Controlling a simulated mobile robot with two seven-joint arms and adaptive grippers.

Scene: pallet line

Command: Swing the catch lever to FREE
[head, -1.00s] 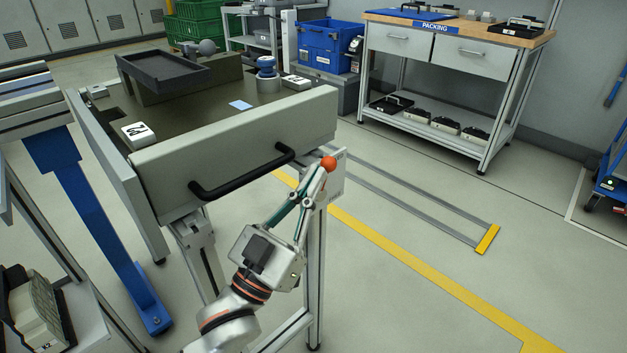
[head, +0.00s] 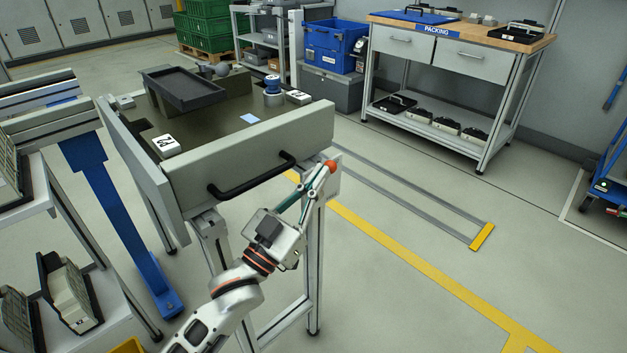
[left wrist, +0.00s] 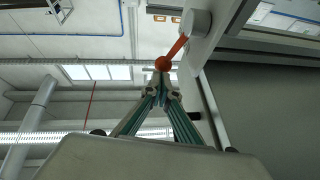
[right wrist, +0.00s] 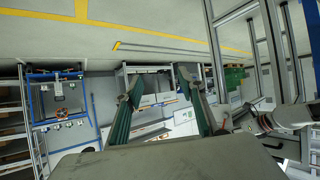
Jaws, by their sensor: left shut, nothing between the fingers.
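The catch lever is a short orange-red arm with a ball knob (head: 331,166), on a light plate at the near right corner of the grey bench (head: 250,150). In the left wrist view the lever (left wrist: 177,46) slants from a round grey hub (left wrist: 196,23) down left to its ball. My left gripper (head: 323,181) is shut and empty, its fingertips right at the ball. In the left wrist view these fingertips (left wrist: 161,88) sit just below the ball; I cannot tell whether they touch. My right gripper (right wrist: 158,88) shows only in its wrist view, fingers apart, nothing between them. No FREE marking is readable.
A black drawer-style handle (head: 252,178) sticks out of the bench front, left of the lever. A shelf with boxes (head: 70,290) and a blue post (head: 125,230) stand at the left. The floor to the right is open, up to the packing table (head: 455,30).

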